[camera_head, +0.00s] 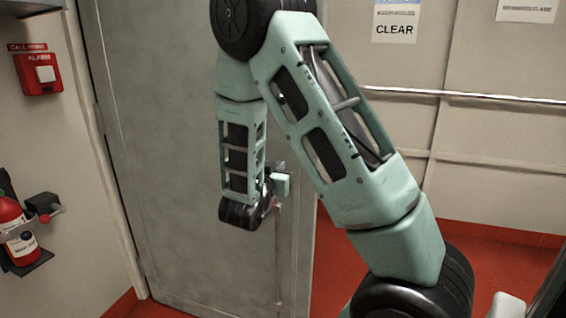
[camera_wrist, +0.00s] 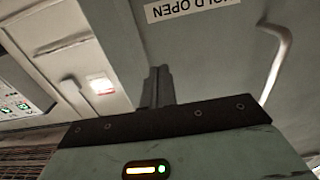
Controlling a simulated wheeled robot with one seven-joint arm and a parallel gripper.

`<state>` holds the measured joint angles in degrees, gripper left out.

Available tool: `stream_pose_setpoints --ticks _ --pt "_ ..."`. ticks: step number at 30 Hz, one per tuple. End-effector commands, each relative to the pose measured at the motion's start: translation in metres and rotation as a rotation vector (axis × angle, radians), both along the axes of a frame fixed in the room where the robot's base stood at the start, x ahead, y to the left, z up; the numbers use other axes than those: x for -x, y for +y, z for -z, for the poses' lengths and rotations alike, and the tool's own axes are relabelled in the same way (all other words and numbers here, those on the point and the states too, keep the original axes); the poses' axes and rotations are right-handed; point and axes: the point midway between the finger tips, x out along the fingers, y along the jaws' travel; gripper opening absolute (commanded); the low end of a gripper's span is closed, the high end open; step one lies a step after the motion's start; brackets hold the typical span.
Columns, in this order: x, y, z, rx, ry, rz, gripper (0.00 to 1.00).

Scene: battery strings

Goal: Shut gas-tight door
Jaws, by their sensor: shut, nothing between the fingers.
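The grey door (camera_head: 165,150) stands upright behind my arm in the head view. Its right edge shows against the back wall; I cannot tell how far it is from its frame. A thin vertical bar (camera_head: 278,262) runs down its right part, below my wrist. In the wrist view a pale surface, apparently the door (camera_wrist: 215,65), carries an upside-down label ending in "OPEN" (camera_wrist: 190,8) and a bent handle (camera_wrist: 280,62) at the right. My gripper (camera_wrist: 159,70) is shut and empty, left of the handle and apart from it in the picture. My arm hides part of the door.
A red alarm box (camera_head: 38,72) and a fire extinguisher (camera_head: 15,232) are on the left wall. A horizontal rail (camera_head: 470,95) runs along the back wall at the right. Red floor (camera_head: 485,252) shows at the lower right. A lit panel (camera_wrist: 22,100) shows left in the wrist view.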

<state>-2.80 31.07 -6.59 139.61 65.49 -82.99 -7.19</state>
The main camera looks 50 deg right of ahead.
Motion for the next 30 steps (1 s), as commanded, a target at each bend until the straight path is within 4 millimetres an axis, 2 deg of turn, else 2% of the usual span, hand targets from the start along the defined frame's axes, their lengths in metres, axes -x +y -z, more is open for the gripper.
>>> stream_pose_setpoints --ticks 3,9,25,30 --pt "-0.007 -0.020 0.000 0.000 0.000 0.002 0.00" --pt "-0.016 -0.039 0.000 -0.001 0.001 0.001 0.00" --pt "-0.018 -0.045 0.000 0.000 0.000 -0.003 0.00" --pt "-0.023 -0.063 0.001 0.000 -0.001 -0.021 0.00"
